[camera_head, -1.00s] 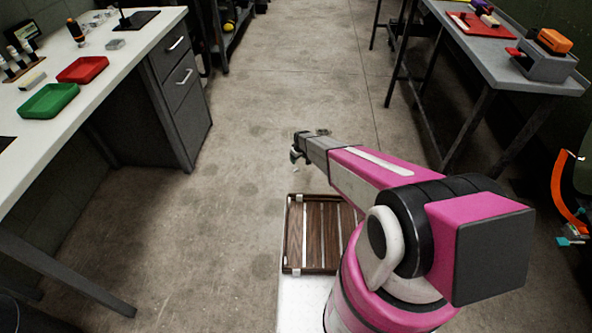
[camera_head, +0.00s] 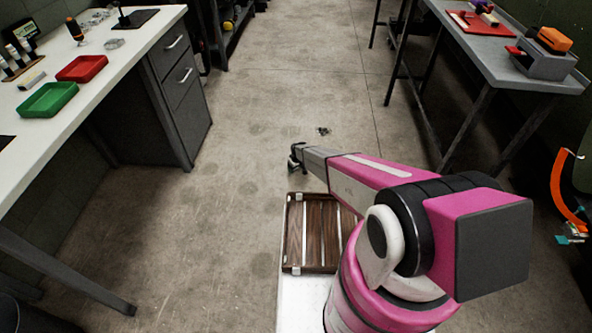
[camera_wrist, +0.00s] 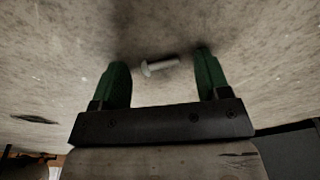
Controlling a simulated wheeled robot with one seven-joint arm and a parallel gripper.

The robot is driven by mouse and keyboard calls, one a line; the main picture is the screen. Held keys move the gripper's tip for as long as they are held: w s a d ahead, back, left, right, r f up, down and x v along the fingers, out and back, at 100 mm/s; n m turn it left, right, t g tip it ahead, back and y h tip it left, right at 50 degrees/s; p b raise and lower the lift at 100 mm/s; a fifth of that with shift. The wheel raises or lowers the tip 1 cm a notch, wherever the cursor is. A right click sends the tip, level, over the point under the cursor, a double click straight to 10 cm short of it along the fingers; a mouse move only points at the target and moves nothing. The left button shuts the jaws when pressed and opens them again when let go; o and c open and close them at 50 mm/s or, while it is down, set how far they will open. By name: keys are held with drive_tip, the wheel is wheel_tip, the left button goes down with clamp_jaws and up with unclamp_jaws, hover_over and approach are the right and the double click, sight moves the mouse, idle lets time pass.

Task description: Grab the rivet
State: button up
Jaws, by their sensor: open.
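The rivet (camera_wrist: 160,68) shows in the wrist view as a small pale grey pin with a rounded head at its left end. It lies sideways against the concrete floor, in the gap between my two green fingers. My gripper (camera_wrist: 160,60) is open, with bare space between the rivet and each finger; the left finger is nearer to its head. I cannot tell how high the fingertips are above the floor. In the head view my gripper (camera_head: 294,162) is low over the floor, and the rivet cannot be made out there.
A slatted brown wooden tray (camera_head: 290,235) sits below my arm. A small dark item or mark (camera_head: 323,131) is on the floor beyond my gripper. A white bench (camera_head: 110,60) stands left and a grey table (camera_head: 480,58) right.

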drive_tip(key=c, duration=1)
drive_tip(key=shift+r, duration=0.1)
